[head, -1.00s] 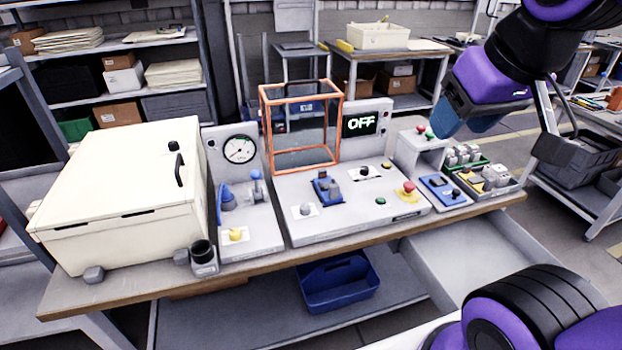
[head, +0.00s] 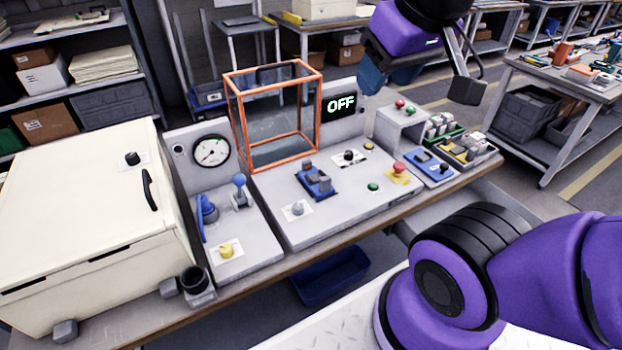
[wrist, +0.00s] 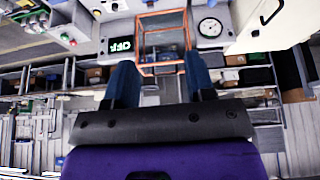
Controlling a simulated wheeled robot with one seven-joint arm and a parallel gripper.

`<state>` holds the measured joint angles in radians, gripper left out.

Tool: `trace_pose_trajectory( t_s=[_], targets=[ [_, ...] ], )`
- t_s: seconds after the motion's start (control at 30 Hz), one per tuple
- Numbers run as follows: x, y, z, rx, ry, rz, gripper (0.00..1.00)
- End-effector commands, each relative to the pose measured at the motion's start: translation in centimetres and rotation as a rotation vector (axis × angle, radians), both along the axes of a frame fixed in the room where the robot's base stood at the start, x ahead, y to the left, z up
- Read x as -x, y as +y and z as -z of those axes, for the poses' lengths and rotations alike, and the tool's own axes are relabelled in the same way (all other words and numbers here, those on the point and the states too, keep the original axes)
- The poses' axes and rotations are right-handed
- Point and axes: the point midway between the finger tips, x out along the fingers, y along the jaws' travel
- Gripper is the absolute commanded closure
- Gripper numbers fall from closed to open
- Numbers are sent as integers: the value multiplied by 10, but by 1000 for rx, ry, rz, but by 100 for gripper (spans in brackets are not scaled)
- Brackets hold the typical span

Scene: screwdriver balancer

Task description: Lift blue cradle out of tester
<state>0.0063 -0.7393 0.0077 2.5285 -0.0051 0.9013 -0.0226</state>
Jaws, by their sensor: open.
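The blue cradle (head: 316,182) sits on the grey tester (head: 335,215), in front of the orange-framed clear guard (head: 275,115). A grey part shows in the cradle. The guard stands behind it and does not cover it. The tester's screen (head: 341,104) reads OFF and also shows in the wrist view (wrist: 121,45). My gripper (wrist: 160,75) is open and empty, its two blue fingers apart. In the head view my gripper (head: 388,78) is high, behind and right of the cradle, well away from it.
Left on the bench are a gauge panel (head: 212,150) and a large cream box (head: 75,220). Right of the tester are a small grey stand (head: 402,122), another blue cradle (head: 433,167) and a tray of parts (head: 470,150). A red button (head: 399,168) is on the tester.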

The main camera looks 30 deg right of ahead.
Motion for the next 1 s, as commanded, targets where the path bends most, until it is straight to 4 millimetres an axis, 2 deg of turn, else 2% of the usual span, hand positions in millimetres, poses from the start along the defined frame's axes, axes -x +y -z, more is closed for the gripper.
trace_pose_trajectory(
  t_s=[0.37,0.57,0.77,1.0],
  targets=[
    [-28,-6,10,90,49,-93,50],
    [-55,-12,22,164,96,-188,50],
    [-96,-23,48,261,178,-357,50],
    [-143,-38,93,348,275,-599,50]
  ],
)
